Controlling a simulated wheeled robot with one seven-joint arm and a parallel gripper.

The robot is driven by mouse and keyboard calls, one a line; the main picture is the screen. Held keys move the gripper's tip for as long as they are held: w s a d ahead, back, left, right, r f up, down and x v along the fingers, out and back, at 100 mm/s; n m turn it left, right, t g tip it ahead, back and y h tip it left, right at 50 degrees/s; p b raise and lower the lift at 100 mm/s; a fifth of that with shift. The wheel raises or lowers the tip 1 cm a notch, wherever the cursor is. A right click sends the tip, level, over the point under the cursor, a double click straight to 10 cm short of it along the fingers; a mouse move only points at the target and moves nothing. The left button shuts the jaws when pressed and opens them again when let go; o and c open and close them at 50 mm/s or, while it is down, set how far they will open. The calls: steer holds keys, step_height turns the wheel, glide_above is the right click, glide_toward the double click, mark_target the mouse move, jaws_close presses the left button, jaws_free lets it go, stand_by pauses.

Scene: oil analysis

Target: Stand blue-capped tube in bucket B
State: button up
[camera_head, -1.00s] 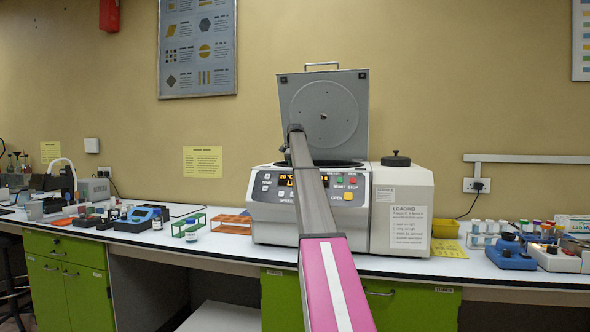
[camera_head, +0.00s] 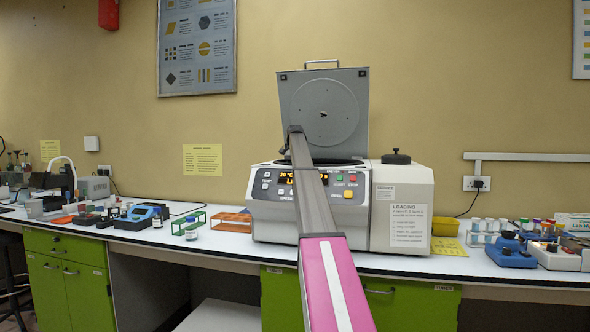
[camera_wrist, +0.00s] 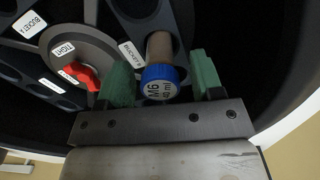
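The blue-capped tube (camera_wrist: 160,78) shows in the wrist view, its cap marked M6 towards the camera and its brownish body pointing away. Its far end is at the dark bucket beside a partly hidden label reading "BUCKET" (camera_wrist: 131,54); how deep it sits cannot be told. My gripper (camera_wrist: 163,80) has its two green fingers on either side of the cap, with a narrow gap on each side, so it looks open. In the head view my arm reaches into the open centrifuge (camera_head: 265,212), and the gripper and tube are hidden there.
The raised centrifuge lid (camera_head: 345,105) stands behind my arm. In the wrist view, a red rotor knob (camera_wrist: 85,77) and bucket A's label (camera_wrist: 29,27) lie left, with the bowl wall curving around. Green (camera_head: 186,229) and orange (camera_head: 232,222) racks stand left of the centrifuge.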

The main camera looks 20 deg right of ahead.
steer(key=shift+r, duration=0.1)
step_height(320, 180, up, 9)
steer(key=shift+f, duration=0.2)
stand_by(0.5)
